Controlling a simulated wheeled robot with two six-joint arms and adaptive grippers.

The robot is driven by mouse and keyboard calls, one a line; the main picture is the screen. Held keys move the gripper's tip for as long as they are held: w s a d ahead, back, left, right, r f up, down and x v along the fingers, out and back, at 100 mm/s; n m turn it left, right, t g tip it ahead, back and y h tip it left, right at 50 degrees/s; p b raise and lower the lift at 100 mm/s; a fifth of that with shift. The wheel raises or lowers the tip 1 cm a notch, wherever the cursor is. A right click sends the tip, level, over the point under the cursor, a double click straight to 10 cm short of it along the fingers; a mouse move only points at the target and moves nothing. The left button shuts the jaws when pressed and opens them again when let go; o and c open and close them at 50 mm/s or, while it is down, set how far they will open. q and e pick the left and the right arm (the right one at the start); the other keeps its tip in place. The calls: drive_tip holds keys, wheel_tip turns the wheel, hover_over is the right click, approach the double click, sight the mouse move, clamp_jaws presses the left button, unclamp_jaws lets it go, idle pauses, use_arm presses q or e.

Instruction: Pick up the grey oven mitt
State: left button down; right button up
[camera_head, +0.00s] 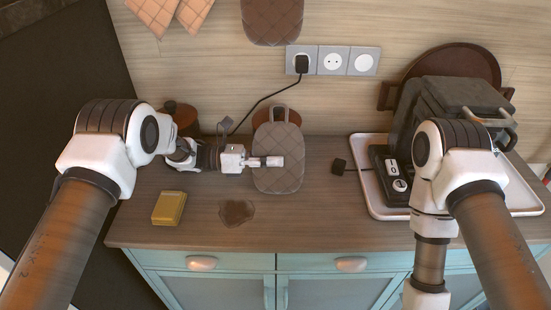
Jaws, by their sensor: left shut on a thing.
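The grey oven mitt (278,180) is a quilted, rounded pad with a loop at its top. It shows in the middle of the head view, over the back part of the counter. My left gripper (270,161) comes in from the left and is shut on the mitt, its fingers lying across the mitt's middle. I cannot tell whether the mitt's lower edge touches the counter. My right arm reaches down at the right, and its gripper is out of the picture.
A yellow sponge (169,208) and a brown spill (236,212) lie on the counter. A white tray (372,203) holds a dark grill (455,95) and a power strip (387,168). A black cord (262,100) runs from the wall sockets (332,61) behind the mitt.

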sight(272, 149)
use_arm(q)
drive_tip(key=shift+r, duration=0.25)
wheel_tip(272, 149, up, 3)
drive_tip(key=shift+f, duration=0.1)
drive_tip(key=shift+s+d+r+p, duration=0.25)
drive_tip(key=shift+s+d+p, duration=0.15)
drive_tip(key=shift+s+p, duration=0.05)
drive_tip(key=s+d+r+p, duration=0.1)
drive_tip(key=s+d, duration=0.8)
drive_tip(key=s, duration=0.2)
drive_tip(key=shift+s+d, duration=0.15)
drive_tip(key=shift+s, duration=0.05)
